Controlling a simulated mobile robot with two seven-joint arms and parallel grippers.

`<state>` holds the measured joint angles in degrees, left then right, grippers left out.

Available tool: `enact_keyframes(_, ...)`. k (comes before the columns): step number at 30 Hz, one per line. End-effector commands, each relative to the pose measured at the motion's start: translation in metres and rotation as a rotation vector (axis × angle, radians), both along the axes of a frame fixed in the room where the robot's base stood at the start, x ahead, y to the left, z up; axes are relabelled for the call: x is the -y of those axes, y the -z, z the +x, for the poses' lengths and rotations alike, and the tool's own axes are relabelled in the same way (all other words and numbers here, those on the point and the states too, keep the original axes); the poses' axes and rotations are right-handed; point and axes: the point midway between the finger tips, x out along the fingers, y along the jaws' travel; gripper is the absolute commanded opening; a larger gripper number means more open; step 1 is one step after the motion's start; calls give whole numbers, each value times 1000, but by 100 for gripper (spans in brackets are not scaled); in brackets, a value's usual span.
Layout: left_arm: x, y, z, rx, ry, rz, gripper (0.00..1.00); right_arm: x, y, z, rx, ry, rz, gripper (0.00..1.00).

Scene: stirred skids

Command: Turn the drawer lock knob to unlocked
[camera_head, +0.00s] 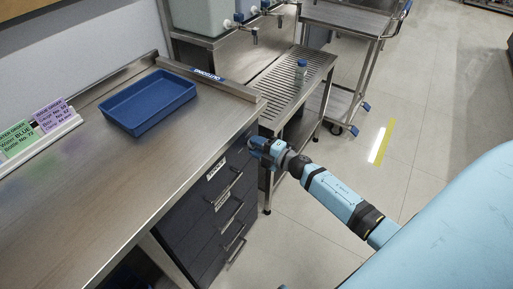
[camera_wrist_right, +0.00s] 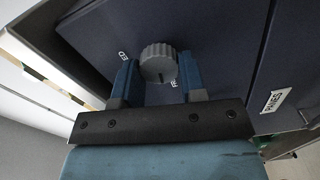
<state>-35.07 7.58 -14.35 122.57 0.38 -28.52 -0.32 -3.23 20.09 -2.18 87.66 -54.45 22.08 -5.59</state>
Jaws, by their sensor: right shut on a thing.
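The drawer lock knob (camera_wrist_right: 158,62) is a grey, ridged round knob on the dark blue drawer front (camera_wrist_right: 215,40), seen in the right wrist view. Letters "ED" show to its upper left, and another label below it is partly covered by a finger. My right gripper (camera_wrist_right: 158,78) has one finger on each side of the knob and is shut on it. In the head view, my right gripper (camera_head: 262,148) is at the top of the drawer unit (camera_head: 205,225), near its right corner, and hides the knob. My left gripper is not in view.
A blue tray (camera_head: 148,102) stands on the steel worktop (camera_head: 95,190), with purple and green cards (camera_head: 52,115) at its left. The floor (camera_head: 420,120) at right is largely clear.

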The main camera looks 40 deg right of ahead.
Motion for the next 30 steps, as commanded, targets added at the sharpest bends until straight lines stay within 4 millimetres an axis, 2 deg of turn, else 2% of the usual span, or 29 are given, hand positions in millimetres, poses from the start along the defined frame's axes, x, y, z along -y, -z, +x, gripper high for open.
enact_keyframes(5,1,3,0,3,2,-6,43,-1,3,0,37,-1,-95,14)
enact_keyframes(12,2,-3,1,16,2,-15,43,-1,3,-1,69,-1,-171,14)
enact_keyframes(29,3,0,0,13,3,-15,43,-1,2,-1,78,-1,-194,15)
enact_keyframes(30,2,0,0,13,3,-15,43,-1,2,0,78,-1,-194,47)
